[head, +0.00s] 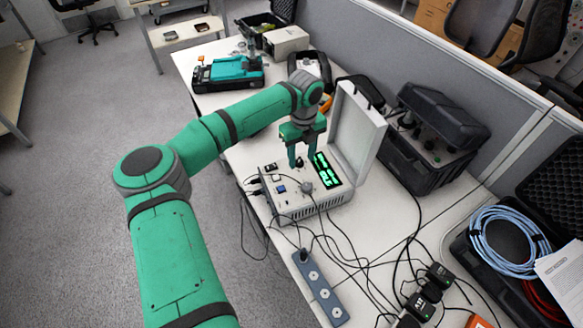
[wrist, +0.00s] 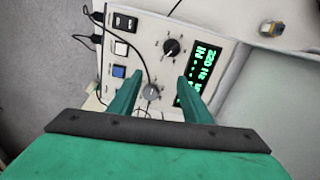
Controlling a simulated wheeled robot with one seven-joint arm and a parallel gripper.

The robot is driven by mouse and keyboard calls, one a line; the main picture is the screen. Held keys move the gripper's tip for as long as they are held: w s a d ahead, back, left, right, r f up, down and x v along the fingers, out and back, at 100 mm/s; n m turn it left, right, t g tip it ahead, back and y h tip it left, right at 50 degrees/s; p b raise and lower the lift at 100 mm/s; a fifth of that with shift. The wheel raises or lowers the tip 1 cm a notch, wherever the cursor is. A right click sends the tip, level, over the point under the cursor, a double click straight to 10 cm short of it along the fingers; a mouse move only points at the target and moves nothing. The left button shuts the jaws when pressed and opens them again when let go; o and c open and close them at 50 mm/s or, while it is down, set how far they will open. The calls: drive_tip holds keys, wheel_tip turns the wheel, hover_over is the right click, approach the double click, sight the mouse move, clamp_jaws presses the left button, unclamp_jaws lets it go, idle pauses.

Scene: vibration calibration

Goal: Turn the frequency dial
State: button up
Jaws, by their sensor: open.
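The grey calibration box (head: 287,207) stands on the table with its lid raised. Its panel has a black dial (wrist: 171,47) and a grey dial (wrist: 151,92); I cannot read which one is marked frequency. A lit green display (head: 322,169) is beside them, and in the wrist view the display (wrist: 197,72) reads about 220 Hz. My gripper (head: 303,155) points down over the panel. In the wrist view my gripper (wrist: 159,78) is open, with the grey dial between its fingers and the black dial past the tips. I cannot tell whether a finger touches either dial.
A switch (wrist: 125,23), a white button (wrist: 120,47) and a blue button (wrist: 118,71) sit on the panel. Cables cross it. The open lid (head: 359,130) rises beside my gripper. A power strip (head: 318,288) and a black case (head: 430,150) are nearby.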

drive_tip(key=shift+w+d+r, duration=0.25)
drive_tip(key=shift+d+r, duration=0.8)
drive_tip(key=shift+r, duration=0.2)
